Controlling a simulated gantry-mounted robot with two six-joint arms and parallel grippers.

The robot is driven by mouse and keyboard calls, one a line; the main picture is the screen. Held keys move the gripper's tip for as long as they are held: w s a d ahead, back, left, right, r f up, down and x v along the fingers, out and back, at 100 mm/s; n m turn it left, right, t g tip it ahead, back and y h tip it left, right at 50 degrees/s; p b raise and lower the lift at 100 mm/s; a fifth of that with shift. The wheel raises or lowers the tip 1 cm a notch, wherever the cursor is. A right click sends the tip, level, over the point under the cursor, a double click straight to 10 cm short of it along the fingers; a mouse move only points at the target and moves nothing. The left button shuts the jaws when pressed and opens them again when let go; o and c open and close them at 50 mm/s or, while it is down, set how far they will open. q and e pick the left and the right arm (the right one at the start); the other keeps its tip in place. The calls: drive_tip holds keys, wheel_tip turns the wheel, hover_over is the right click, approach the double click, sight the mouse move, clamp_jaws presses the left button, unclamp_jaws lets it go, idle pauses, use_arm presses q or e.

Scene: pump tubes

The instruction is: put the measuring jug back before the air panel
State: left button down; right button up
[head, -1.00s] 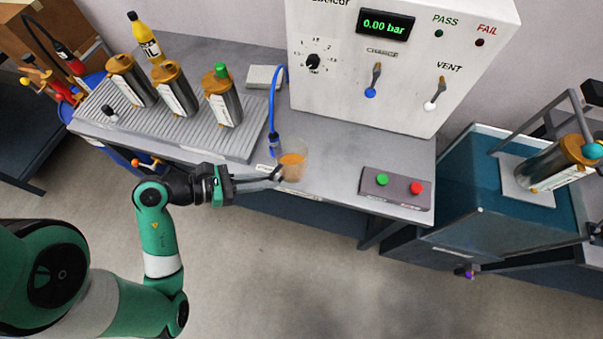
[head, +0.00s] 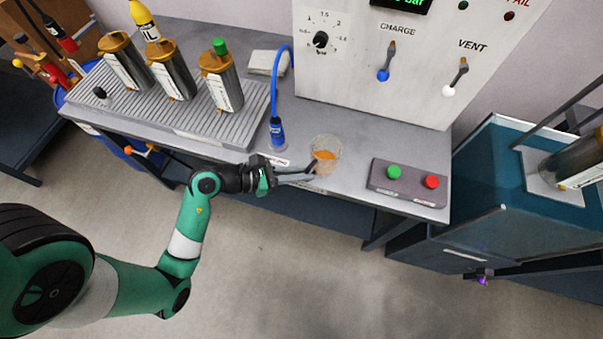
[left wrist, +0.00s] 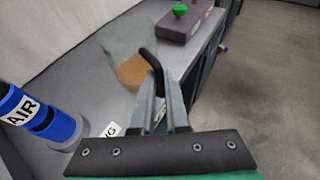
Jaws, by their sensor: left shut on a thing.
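The measuring jug (head: 327,150) is a clear beaker with orange-brown contents low in it. It is at the front part of the bench, in front of the air panel (head: 420,75) and right of the blue air connector (head: 277,130). My left gripper (head: 311,173) is shut on the jug's dark handle, which shows between the fingertips in the left wrist view (left wrist: 152,62). The jug's clear body (left wrist: 122,50) is beyond the fingers there. I cannot tell whether its base touches the bench. My right gripper is not in view.
A button box (head: 410,182) with green and red buttons sits right of the jug. A ribbed rack (head: 175,115) with metal canisters stands left. The blue hose (head: 274,85) runs down to the connector. Bare bench lies between jug and panel. A teal tank (head: 490,190) stands right.

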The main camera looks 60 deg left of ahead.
use_arm(q)
drive_tip(key=shift+w, duration=0.1)
drive_tip(key=c, duration=0.9)
unclamp_jaws()
drive_tip(key=shift+f, duration=0.1)
drive_tip(key=p+v, duration=0.3)
drive_tip(key=v, duration=0.9)
drive_tip(key=shift+p, duration=0.4)
